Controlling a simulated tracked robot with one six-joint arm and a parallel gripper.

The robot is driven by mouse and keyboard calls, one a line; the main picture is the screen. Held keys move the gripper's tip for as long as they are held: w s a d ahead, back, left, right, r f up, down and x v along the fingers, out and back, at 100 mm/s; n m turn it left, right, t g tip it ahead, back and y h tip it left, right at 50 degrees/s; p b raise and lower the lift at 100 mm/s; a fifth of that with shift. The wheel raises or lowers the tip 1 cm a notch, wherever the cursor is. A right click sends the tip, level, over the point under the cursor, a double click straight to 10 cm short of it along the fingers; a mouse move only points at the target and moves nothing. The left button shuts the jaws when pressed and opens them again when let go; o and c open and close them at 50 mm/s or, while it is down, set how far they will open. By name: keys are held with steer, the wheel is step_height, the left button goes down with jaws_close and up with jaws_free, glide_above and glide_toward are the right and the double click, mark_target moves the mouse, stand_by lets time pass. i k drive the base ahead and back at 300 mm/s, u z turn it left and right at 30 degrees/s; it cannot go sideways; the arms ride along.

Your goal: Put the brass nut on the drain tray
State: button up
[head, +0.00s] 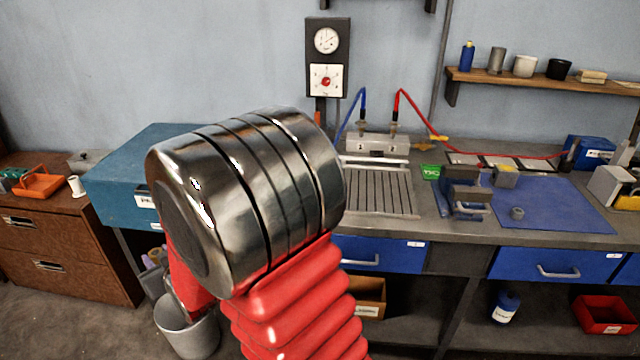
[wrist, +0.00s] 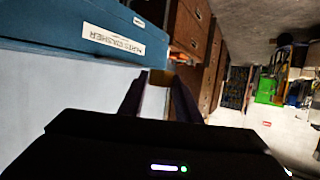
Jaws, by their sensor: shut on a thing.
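My gripper (wrist: 160,92) shows only in the wrist view, its two dark fingers shut on a small brass-coloured piece, which I take to be the brass nut (wrist: 161,78). In the head view my large arm joint hides the gripper and the nut. The ribbed grey drain tray (head: 380,190) lies on the workbench right of my arm. Its visible part looks empty, and its left edge is partly hidden by my arm.
A two-port block (head: 375,145) with blue and red hoses stands behind the tray.

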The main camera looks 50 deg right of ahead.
mark_target(383, 195)
steer(key=z, duration=0.2)
steer(key=i, duration=0.5)
steer(key=z, duration=0.65)
steer(key=i, duration=0.45)
steer(key=z, duration=0.35)
steer(key=k, duration=0.9)
steer(key=z, duration=0.1)
steer(key=i, duration=0.55)
steer(key=z, duration=0.1)
